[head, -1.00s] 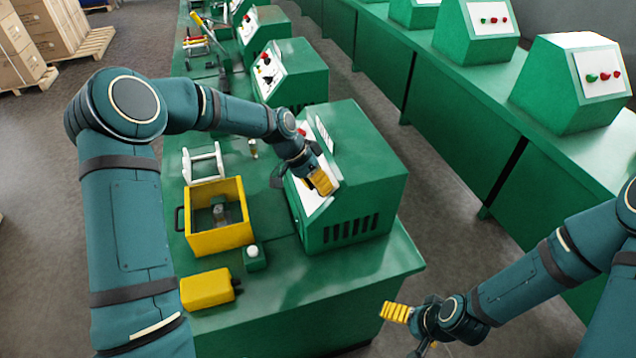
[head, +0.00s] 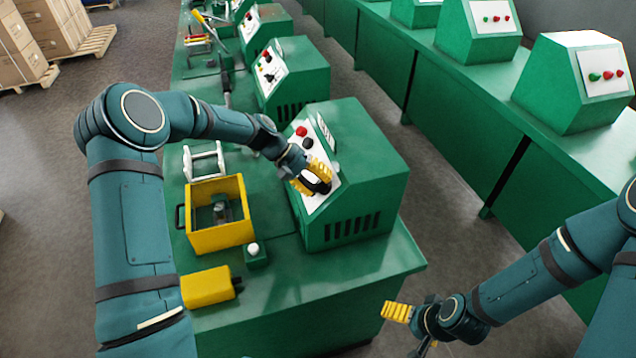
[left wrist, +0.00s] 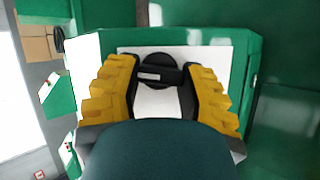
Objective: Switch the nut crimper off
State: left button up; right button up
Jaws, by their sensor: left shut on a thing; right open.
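The nut crimper (head: 370,185) is the nearest green box on the bench, with a white sloped panel. The panel carries a red button (head: 301,132), a dark button (head: 308,144) and a black knob; the head view mostly hides the knob behind my fingers. My left gripper (head: 313,180) is at the lower part of the panel. In the left wrist view the black rotary knob (left wrist: 158,73) sits between the yellow fingers of my left gripper (left wrist: 160,85), which are shut on it. My right gripper (head: 412,316) is open and empty, right of the bench's near end.
A yellow open box (head: 236,236), a yellow block (head: 207,287), a white-topped button box (head: 255,258) and a white frame (head: 203,160) stand on the bench left of the crimper. More green machines (head: 290,75) line both benches. Floor lies between the benches.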

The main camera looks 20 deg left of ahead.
pick_arm(q)
jog(key=shift+s+f+n+h, duration=0.15)
jog(key=shift+n+h, duration=0.15)
jog(key=shift+n, duration=0.5)
jog(key=o, duration=1.2)
jog(key=v, duration=1.2)
